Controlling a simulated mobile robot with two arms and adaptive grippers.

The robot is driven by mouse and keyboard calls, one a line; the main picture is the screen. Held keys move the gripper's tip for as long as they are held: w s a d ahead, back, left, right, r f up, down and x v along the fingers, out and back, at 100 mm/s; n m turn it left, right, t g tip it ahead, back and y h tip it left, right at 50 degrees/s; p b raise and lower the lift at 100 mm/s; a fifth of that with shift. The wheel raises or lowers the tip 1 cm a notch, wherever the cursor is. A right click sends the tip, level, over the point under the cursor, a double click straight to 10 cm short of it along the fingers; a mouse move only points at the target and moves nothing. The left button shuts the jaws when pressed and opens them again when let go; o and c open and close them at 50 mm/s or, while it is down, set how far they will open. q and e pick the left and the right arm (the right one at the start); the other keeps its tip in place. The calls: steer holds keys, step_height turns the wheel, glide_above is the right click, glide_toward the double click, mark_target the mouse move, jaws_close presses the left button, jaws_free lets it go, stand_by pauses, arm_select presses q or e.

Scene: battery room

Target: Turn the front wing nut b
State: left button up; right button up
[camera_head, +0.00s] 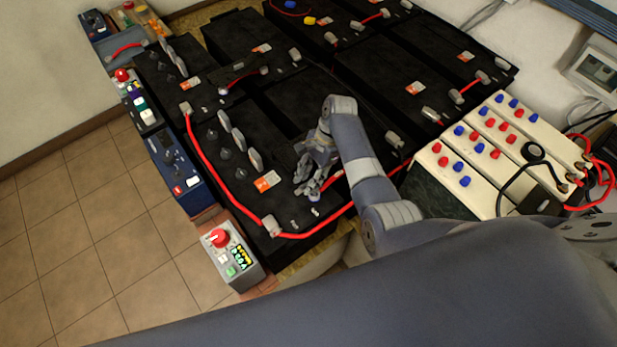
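My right gripper (310,187) points down over the front end of a black battery (294,210) in the head view. A small pale terminal part (314,211) shows just below the fingertips. I cannot make out a wing nut there for certain; the fingers may hide it. Several grey disc-like pieces (239,139) stand in a row on the battery, left of the gripper. My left gripper is not in view.
A red cable (205,165) runs along the battery's left side to a clamp (271,226) and on past my gripper. A control box with a red button (219,238) stands at the front left. White blocks with red and blue terminals (510,125) stand at right.

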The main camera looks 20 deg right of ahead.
jaws_close()
